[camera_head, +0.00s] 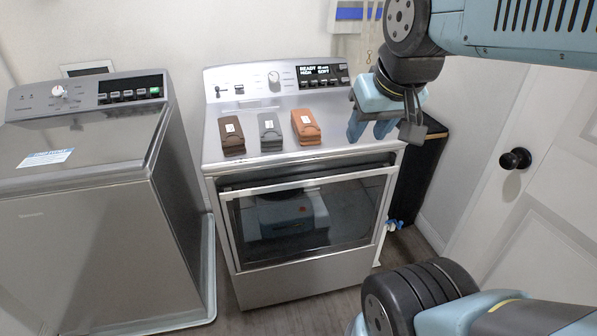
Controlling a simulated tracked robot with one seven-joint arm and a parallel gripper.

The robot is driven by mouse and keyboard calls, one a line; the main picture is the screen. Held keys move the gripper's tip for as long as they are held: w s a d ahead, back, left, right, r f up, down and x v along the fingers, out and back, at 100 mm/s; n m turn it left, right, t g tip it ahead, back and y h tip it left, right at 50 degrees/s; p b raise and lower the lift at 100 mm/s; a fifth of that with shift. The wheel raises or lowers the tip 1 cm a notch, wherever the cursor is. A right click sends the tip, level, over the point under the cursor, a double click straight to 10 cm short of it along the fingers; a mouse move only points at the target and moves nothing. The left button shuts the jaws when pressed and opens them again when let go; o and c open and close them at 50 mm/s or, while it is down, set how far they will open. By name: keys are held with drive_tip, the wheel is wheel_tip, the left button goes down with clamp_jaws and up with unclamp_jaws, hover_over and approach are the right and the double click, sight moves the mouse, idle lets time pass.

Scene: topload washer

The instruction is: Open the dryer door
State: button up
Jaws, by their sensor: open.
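The dryer (230,289) stands in the middle, silver-grey, with a control panel at its back. Its front door (308,218) has a dark glass window in a light frame. A dark band runs along the door's top edge; I cannot tell whether it is a handle recess or a gap. My gripper (370,132) is above the right front part of the dryer top, with its light blue fingers pointing down, apart and empty. It is above and to the right of the door and does not hold it. Whether the fingertips touch the dryer top is unclear.
Brown (231,136), grey (270,132) and orange (306,127) folded items lie on the dryer top. A top-load washer (85,240) stands on the left. A dark box (424,165) is right of the dryer, then a white door with a black knob (515,158).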

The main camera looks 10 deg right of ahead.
drive_tip(key=shift+w, duration=0.1)
drive_tip(key=shift+o, duration=1)
drive_tip(key=m+t+y, duration=0.7)
drive_tip(key=m+y, duration=0.2)
drive_tip(key=y, duration=0.4)
approach(309, 184)
drive_tip(key=x, duration=1)
drive_tip(key=shift+w, duration=0.1)
clamp_jaws()
